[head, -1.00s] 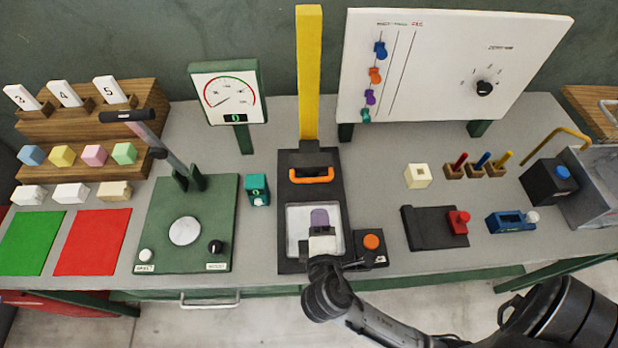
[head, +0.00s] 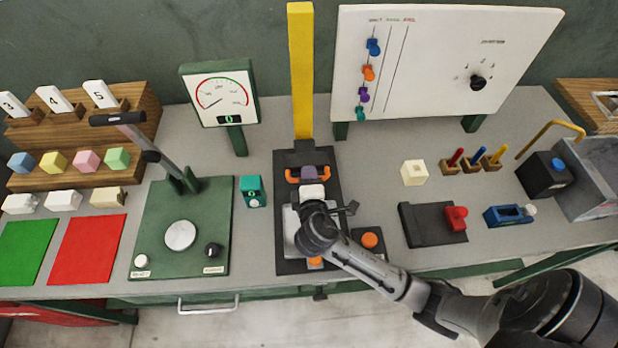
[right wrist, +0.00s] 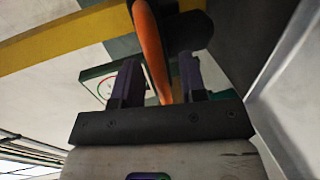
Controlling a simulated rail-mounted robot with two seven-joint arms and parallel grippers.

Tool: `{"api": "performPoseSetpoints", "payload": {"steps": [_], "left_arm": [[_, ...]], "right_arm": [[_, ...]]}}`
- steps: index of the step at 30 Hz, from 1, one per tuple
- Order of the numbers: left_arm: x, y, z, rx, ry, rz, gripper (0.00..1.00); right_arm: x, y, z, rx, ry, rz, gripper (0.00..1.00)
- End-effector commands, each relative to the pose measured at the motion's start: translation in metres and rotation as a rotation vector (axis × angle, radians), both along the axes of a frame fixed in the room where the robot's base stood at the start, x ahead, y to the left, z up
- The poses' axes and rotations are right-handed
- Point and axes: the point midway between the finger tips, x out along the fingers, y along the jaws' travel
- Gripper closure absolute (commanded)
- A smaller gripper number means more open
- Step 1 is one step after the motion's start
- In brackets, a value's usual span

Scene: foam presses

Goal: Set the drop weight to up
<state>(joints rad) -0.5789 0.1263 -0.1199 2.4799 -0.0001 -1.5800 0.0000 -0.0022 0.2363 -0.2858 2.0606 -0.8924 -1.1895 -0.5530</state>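The drop weight is a dark block (head: 303,158) with an orange bar handle (head: 293,176), low at the foot of the yellow upright column (head: 301,70). My right gripper (head: 312,174) is at the handle, reaching in from the front over the press base. In the right wrist view the two dark fingers (right wrist: 157,82) stand on either side of the orange handle (right wrist: 152,48), with visible gaps. The right gripper looks open there, around the handle but not closed on it. My left gripper is not in view.
An orange button (head: 370,240) on a dark box is right of the press base. A teal block (head: 253,191) and a green press with a lever (head: 180,235) stand to the left. A white panel (head: 440,60) stands behind on the right.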

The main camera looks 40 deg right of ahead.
Motion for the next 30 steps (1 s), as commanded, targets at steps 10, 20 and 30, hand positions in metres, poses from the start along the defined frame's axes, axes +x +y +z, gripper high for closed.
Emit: {"api": "performPoseSetpoints", "payload": {"steps": [10,20,30], "left_arm": [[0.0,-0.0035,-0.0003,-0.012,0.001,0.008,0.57],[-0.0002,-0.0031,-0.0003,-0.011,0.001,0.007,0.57],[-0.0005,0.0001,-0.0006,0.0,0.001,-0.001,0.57]], "right_arm": [[0.0035,-0.0029,-0.0008,0.0,0.0,0.0,0.61],[0.0032,-0.0027,-0.0009,0.0,0.0,0.0,0.87],[0.0032,-0.0026,-0.0008,0.0,0.0,0.0,1.0]]}}
